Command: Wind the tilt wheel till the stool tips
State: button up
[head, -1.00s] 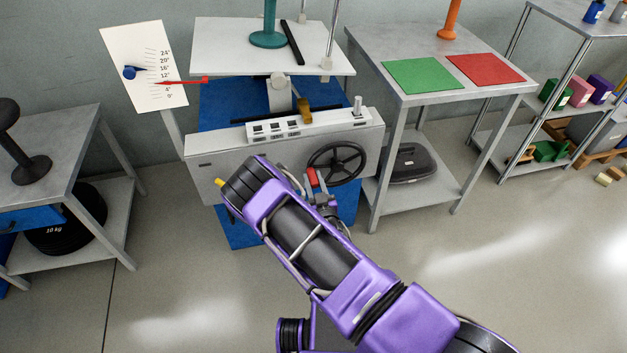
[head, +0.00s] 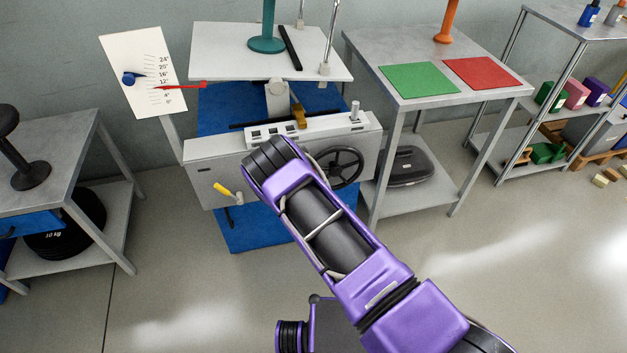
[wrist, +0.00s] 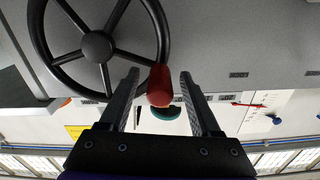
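The black tilt wheel (head: 340,167) is on the front of the grey machine, partly behind my arm in the head view. It fills the upper left of the wrist view (wrist: 97,47). Its red handle (wrist: 160,86) sits at the rim, between the fingertips of my gripper (wrist: 160,78). The fingers are open, with gaps visible beside the handle. The head view hides gripper and handle behind my arm. The teal stool (head: 267,44) stands upright on the white platform (head: 225,48). A red pointer (head: 190,86) lies across the lower part of the degree scale (head: 143,70).
A yellow-handled lever (head: 226,190) projects from the machine's front, left of my arm. A table with green (head: 419,80) and red (head: 483,72) mats stands to the right. A table with a dark stand (head: 30,175) is at left. Open floor lies in front.

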jog(key=p+v, duration=0.2)
jog(key=v, duration=1.5)
jog(key=shift+s, duration=0.2)
jog(key=shift+r, duration=0.15)
